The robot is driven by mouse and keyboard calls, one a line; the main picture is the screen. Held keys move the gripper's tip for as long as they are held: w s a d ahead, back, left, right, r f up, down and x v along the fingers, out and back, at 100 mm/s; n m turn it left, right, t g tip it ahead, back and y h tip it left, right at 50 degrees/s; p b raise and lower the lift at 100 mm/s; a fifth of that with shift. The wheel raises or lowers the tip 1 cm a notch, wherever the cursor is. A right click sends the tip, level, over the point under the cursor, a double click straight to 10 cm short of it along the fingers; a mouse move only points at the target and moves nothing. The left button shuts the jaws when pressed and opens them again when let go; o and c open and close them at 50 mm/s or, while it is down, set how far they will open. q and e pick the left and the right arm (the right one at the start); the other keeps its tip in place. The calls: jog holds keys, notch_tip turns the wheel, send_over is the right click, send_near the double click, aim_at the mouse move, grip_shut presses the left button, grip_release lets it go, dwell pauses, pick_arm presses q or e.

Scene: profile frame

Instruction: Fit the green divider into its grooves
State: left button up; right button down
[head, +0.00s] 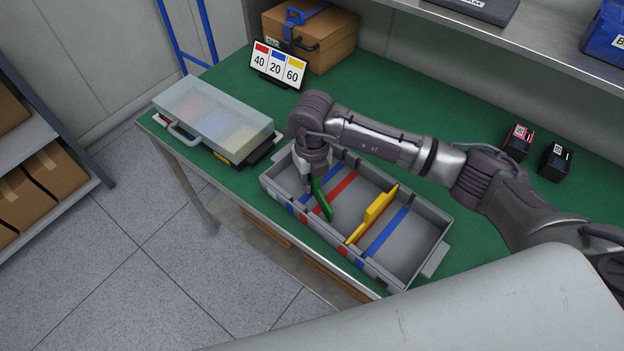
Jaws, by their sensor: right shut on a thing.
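The green divider (321,201) is inside the grey tray (437,220), over the tray's left part. My right gripper (312,180) is shut on its upper end, and my wrist hides part of it. The divider slants; whether its lower edge touches the floor or sits in grooves I cannot tell. A red strip (343,185) lies on the tray floor just right of it. A yellow divider (374,214) stands across the tray further right, beside a blue strip (387,232). The tray's front wall carries blue and red marks. My left gripper is not in view.
A case with a clear lid (215,108) sits left of the tray. A sign reading 40, 20, 60 (278,65) and a brown box (325,40) stand behind. Two small black boxes (555,162) are at the right, under a grey shelf (540,50).

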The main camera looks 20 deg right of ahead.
jog(key=shift+f, duration=0.3)
jog(key=shift+f, duration=0.1)
jog(key=shift+f, duration=0.15)
jog(key=c, duration=1.2)
grip_release()
jog(key=shift+r, duration=0.25)
notch_tip(320, 180, up, 12)
jog(key=shift+b, duration=1.15)
